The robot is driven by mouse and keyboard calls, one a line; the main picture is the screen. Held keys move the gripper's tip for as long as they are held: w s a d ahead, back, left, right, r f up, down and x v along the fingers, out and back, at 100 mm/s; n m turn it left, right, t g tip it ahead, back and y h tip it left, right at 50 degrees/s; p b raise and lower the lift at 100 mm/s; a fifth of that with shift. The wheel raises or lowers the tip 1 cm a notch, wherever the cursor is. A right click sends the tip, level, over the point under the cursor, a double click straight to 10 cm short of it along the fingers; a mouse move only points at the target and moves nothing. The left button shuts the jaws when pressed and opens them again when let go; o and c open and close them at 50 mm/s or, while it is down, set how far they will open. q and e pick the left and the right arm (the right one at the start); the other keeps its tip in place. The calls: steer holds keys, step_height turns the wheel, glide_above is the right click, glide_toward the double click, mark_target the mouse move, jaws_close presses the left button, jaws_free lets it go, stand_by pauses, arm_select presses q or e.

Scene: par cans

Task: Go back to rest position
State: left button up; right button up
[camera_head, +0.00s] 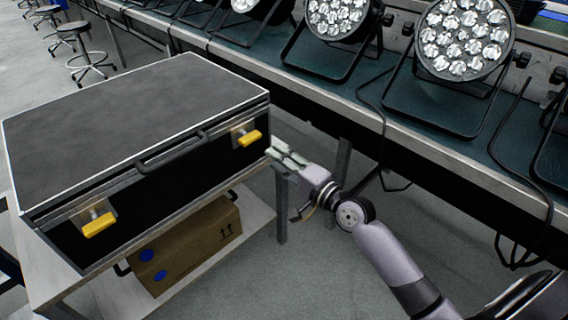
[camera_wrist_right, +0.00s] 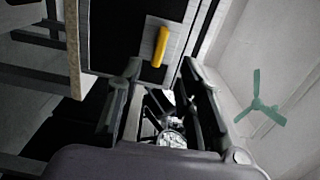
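My right gripper (camera_head: 281,153) reaches in from the lower right of the head view, its fingertips near the right end of the black case (camera_head: 120,112). In the right wrist view the gripper (camera_wrist_right: 158,75) has its two fingers apart with nothing between them. Beyond the fingertips is the case's yellow latch (camera_wrist_right: 160,46). In the head view the case lid is down, with one yellow latch (camera_head: 250,138) near the gripper and another (camera_head: 99,224) at the left. My left gripper does not show.
A cardboard box (camera_head: 186,246) sits on the shelf below the case. A long bench (camera_head: 440,125) with several par cans (camera_head: 464,38) runs along the back and right. Stools (camera_head: 82,58) stand far left. Open floor (camera_head: 300,270) lies below my right arm.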

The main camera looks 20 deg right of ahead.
steer(key=shift+v, duration=0.85)
